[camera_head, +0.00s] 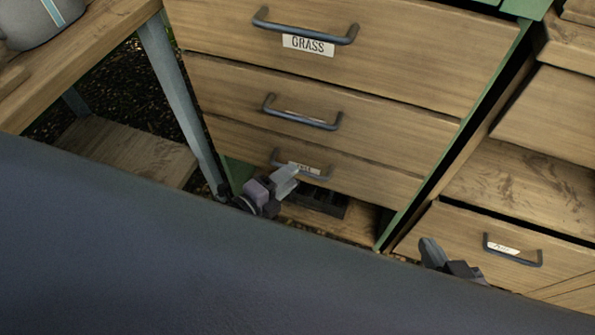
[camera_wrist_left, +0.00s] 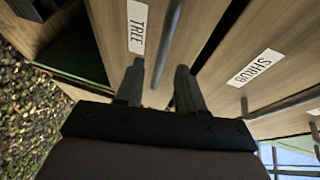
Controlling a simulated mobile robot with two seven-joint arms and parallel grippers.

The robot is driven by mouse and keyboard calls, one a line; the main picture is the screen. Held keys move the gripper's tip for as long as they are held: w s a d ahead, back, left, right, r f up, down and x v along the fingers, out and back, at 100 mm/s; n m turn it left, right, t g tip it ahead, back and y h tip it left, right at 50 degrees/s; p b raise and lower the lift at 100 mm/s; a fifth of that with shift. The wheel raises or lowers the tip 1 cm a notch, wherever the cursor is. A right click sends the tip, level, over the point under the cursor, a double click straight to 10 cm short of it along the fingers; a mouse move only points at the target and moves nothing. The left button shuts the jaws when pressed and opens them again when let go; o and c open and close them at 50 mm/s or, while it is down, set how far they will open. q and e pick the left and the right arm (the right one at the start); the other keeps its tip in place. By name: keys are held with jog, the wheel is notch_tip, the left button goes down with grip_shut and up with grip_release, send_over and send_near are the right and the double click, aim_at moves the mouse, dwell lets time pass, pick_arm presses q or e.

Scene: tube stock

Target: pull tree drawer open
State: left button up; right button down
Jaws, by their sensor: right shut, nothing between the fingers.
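The tree drawer (camera_head: 375,178) is the lowest of three wooden drawers in the green cabinet, and its front looks flush with the others. Its dark bar handle (camera_head: 318,178) is partly covered by my left gripper (camera_head: 285,183). In the left wrist view the TREE label (camera_wrist_left: 137,27) shows beside the handle (camera_wrist_left: 167,45). The left gripper (camera_wrist_left: 158,80) is open, with the handle's near end between its two fingers and gaps visible on both sides. My right gripper (camera_head: 432,254) is shut and empty, low at the right in front of another cabinet.
Above are the GRASS drawer (camera_head: 400,45) and a middle drawer (camera_head: 400,115); the wrist view shows a SHRUB label (camera_wrist_left: 255,68). A black tray (camera_head: 325,203) sits below the tree drawer. A table leg (camera_head: 178,90) stands left of the cabinet.

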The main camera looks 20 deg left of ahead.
pick_arm(q)
jog(key=shift+b+x, duration=0.4)
jog(key=shift+x, duration=1.55)
jog(key=shift+f, duration=0.1)
grip_shut()
jog(key=shift+s+a, duration=0.1)
jog(key=shift+s, duration=0.1)
